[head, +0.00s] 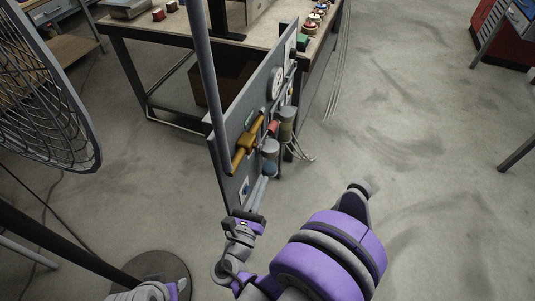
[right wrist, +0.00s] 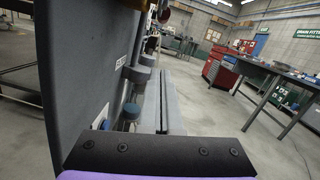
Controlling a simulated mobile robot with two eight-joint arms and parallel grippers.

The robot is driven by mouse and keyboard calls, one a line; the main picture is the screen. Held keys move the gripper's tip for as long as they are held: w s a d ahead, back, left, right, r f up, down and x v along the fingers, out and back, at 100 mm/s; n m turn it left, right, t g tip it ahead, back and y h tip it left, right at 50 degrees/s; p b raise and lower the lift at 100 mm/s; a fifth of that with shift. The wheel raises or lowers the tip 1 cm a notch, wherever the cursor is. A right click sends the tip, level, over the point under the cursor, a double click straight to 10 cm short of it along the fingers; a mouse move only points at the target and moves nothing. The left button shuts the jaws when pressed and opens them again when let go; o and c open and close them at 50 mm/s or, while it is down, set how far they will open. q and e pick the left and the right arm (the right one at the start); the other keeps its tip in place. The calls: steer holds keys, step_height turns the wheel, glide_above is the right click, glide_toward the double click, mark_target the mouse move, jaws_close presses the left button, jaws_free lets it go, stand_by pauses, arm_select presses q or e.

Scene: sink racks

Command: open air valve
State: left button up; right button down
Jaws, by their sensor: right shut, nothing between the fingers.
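An upright grey panel (head: 228,158) carries a yellow valve-like fitting (head: 246,142), a small red part (head: 272,128), grey cylinders (head: 286,124) and a blue-based part (head: 269,168). Which one is the air valve I cannot tell for sure. My right gripper (head: 259,191) is shut and empty, low beside the panel's fitted face and below the yellow fitting. In the right wrist view its fingers (right wrist: 164,105) lie together just right of the panel (right wrist: 75,80) and the blue part (right wrist: 131,112). A small red part (right wrist: 164,15) shows at the top there. My left gripper is not in view.
A round gauge (head: 276,83) sits higher on the panel. A workbench (head: 170,27) with small coloured parts stands behind. A fan cage (head: 45,90) is at the left. The floor (head: 420,130) to the right is open, with a red cabinet (head: 505,35) farther off.

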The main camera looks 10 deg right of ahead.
mark_target(268, 135)
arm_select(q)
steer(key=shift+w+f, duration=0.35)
arm_select(e)
steer(key=w+d+r, duration=0.4)
steer(key=w+r, duration=0.1)
steer(key=w, duration=0.4)
steer(key=shift+w+d+r, duration=0.15)
steer(key=shift+w+d, duration=0.05)
steer(key=shift+d, duration=0.2)
steer(key=shift+w+r+p, duration=0.2)
steer(key=shift+r+p, duration=0.35)
steer(key=shift+r, duration=0.3)
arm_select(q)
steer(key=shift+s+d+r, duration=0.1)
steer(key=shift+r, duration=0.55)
arm_select(e)
steer(key=shift+f, duration=0.1)
